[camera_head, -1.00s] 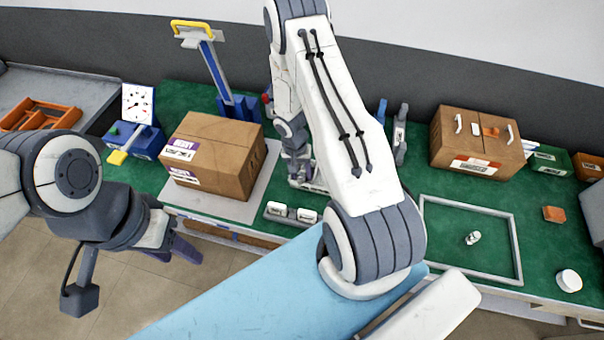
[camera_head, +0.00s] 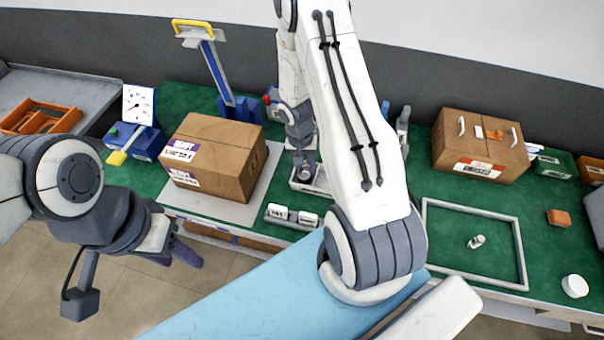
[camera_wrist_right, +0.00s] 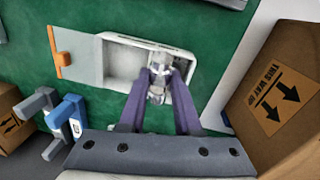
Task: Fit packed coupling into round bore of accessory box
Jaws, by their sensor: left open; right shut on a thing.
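The accessory box (camera_wrist_right: 122,64) is a white open tray with compartments and a clear lid with an orange latch (camera_wrist_right: 63,59) swung out to the left in the right wrist view. Its edge also shows in the head view (camera_head: 318,186). My right gripper (camera_wrist_right: 160,83) is shut on the grey metallic coupling (camera_wrist_right: 158,92), over the box's right-hand compartment. The fingers hide part of that compartment, and I cannot make out the round bore or whether the coupling touches the box. My left gripper (camera_head: 188,254) is open and empty, off the table's front edge.
A large cardboard carton (camera_head: 215,155) stands on a pale plate left of the box. Another carton (camera_head: 478,145) is at the back right. A grey frame (camera_head: 425,235) surrounds a small white part (camera_head: 477,241).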

